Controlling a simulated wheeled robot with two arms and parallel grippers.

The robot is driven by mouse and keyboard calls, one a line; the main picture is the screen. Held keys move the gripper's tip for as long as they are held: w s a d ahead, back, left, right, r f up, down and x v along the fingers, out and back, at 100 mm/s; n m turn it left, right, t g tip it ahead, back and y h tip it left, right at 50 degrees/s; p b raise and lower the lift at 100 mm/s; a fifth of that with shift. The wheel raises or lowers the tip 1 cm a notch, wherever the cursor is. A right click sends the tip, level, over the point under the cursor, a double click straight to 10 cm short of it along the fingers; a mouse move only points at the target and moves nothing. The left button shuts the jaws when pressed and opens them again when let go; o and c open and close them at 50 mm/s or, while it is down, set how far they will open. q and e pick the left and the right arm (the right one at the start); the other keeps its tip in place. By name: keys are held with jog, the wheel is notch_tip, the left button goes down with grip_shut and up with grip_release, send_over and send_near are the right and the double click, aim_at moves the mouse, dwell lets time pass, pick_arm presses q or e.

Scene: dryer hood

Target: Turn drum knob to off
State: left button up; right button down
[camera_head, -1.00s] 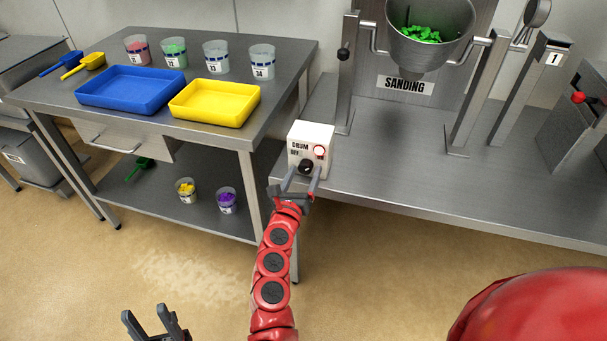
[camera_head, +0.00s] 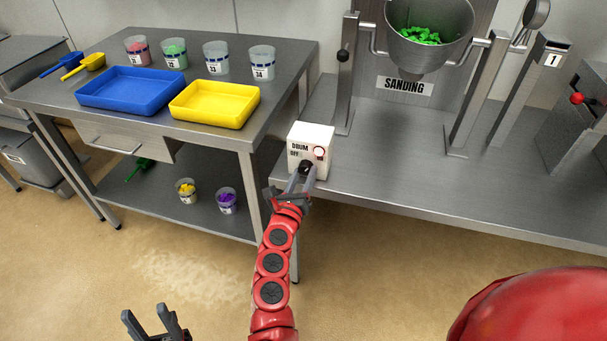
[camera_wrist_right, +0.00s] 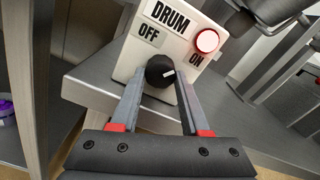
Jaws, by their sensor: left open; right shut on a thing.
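The drum knob (camera_wrist_right: 158,72) is a black round knob on a white control box (camera_head: 312,137) labelled DRUM, with OFF at left and ON at right. Its white mark points to the right, towards the ON side. A round lamp (camera_wrist_right: 207,41) with a red rim glows above ON. My right gripper (camera_head: 306,172) is shut on the knob, one finger on each side; its fingers also show in the right wrist view (camera_wrist_right: 160,88). My left gripper (camera_head: 156,322) is open and empty, low at the left, far from the box.
The box stands at the left front edge of a steel bench (camera_head: 420,175). A metal drum (camera_head: 430,50) with green pieces hangs above a SANDING sign. At left, a steel table (camera_head: 150,62) holds a blue tray (camera_head: 130,90), a yellow tray (camera_head: 214,102) and several cups.

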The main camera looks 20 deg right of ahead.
jog(key=n+p, duration=0.2)
jog(key=n, duration=0.2)
jog(key=shift+r, duration=0.2)
jog(key=n+p, duration=0.2)
jog(key=n, duration=0.2)
jog(key=shift+s, duration=0.1)
jog(key=n+p, duration=0.4)
jog(key=n, duration=0.2)
jog(key=shift+r+p, duration=0.15)
jog(key=shift+p, duration=0.15)
jog(key=shift+n+p, duration=0.75)
jog(key=shift+n, duration=0.45)
jog(key=shift+c, duration=1.9)
grip_release()
